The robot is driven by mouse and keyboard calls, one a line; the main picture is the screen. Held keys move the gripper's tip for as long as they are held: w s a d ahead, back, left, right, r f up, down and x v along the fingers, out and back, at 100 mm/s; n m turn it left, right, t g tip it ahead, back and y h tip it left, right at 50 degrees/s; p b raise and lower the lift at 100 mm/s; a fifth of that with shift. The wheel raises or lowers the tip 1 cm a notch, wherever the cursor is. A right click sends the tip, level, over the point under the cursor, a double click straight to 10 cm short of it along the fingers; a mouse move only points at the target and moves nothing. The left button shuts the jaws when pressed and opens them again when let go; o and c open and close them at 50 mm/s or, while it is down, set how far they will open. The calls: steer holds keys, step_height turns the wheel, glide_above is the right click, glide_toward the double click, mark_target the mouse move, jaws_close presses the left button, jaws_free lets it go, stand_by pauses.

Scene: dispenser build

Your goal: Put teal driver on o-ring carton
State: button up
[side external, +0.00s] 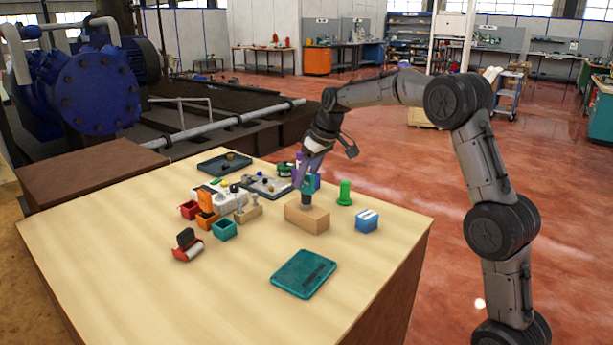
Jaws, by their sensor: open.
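The teal driver (307,186) stands upright on or in a wooden block (307,219), with a dark lower part at the block's top. My gripper (304,176) points down at the driver's upper end with its jaws open; whether a finger touches the driver is too small to tell. A small blue box with a pale label on top (367,222), which may be the o-ring carton, sits on the table to the right of the block. Its lettering cannot be read, and its top looks bare.
Left are coloured bins (224,230), a red-and-black tape dispenser (187,246) and a grey tray (267,186). The front left of the table is clear.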

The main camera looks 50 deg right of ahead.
steer(key=v, duration=1.2)
steer(key=s+a+r, duration=0.1)
steer(key=s+a, duration=0.7)
steer(key=s, duration=0.1)
steer(key=s+a+f, duration=0.2)
steer(key=s+f, duration=0.1)
steer(key=s, duration=0.4)
steer(key=s+a+f, duration=0.3)
steer(key=s+f, duration=0.1)
steer(key=s, duration=0.3)
steer(key=s+a+f+t, duration=0.1)
steer(key=s+a+f, duration=0.2)
steer(key=s, duration=0.5)
steer(key=shift+f, duration=0.65)
